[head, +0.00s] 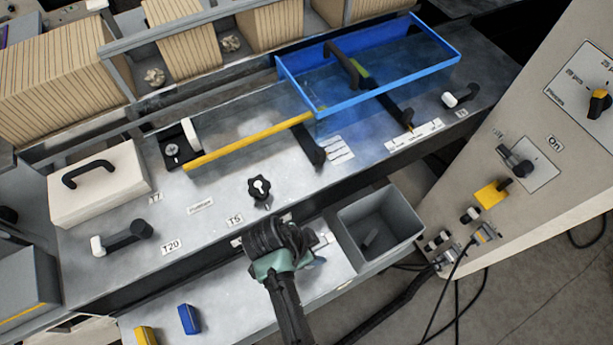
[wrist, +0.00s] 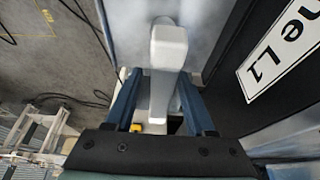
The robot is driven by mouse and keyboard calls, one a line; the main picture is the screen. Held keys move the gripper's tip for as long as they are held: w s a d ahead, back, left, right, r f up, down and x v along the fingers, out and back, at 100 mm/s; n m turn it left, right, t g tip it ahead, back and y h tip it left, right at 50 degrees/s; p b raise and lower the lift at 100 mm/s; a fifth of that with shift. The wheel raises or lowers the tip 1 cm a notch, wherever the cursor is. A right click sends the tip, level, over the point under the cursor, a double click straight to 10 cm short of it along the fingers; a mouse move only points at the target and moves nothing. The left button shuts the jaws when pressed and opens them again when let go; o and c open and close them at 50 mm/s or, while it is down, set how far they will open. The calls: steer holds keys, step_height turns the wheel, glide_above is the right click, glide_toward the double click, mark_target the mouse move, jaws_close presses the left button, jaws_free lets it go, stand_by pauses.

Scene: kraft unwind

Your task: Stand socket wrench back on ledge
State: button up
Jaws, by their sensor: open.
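In the wrist view a pale grey bar with a blocky, rounded head (wrist: 168,45) stands between the two blue fingers of my gripper (wrist: 158,76). It looks like the socket wrench, though its lower part is hidden by the gripper. The fingers are open, one on each side of it; I cannot tell whether either touches it. In the head view my gripper (head: 282,240) is over the lower metal ledge (head: 225,290), close to the front face of the upper bench. My own wrist hides the fingertips and the wrench there.
A grey open bin (head: 380,228) stands just right of my gripper. Blue (head: 189,319) and yellow (head: 145,336) blocks lie on the ledge at lower left. A black knob (head: 259,188) sits on the bench above. A control panel (head: 540,140) rises at right.

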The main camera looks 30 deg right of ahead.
steer(key=b+v, duration=0.1)
steer(key=v, duration=1.1)
steer(key=w+r+n+t, duration=0.5)
steer(key=w+r+t, duration=0.2)
steer(key=w+r, duration=0.6)
steer(key=w+a+r+n+t+y, duration=0.1)
steer(key=w+a+r+n+t, duration=0.15)
steer(key=r, duration=0.55)
steer(key=w+a+r+n+t+y, duration=0.1)
steer(key=w+r+t, duration=0.3)
steer(key=r, duration=0.4)
step_height(320, 180, up, 17)
steer(key=s+a+n+t, duration=0.2)
steer(key=n+t, duration=0.2)
steer(key=t, duration=0.2)
steer(key=s+a+r+n+t+y, duration=0.1)
steer(key=s+r+t, duration=0.3)
steer(key=r, duration=0.4)
steer(key=s+r+n+t+y, duration=0.1)
steer(key=s+r+n+t, duration=0.2)
steer(key=s+r, duration=0.4)
steer(key=shift+s+a+r+n+t, duration=0.35)
steer(key=shift+r+n, duration=0.2)
steer(key=shift+r, duration=0.3)
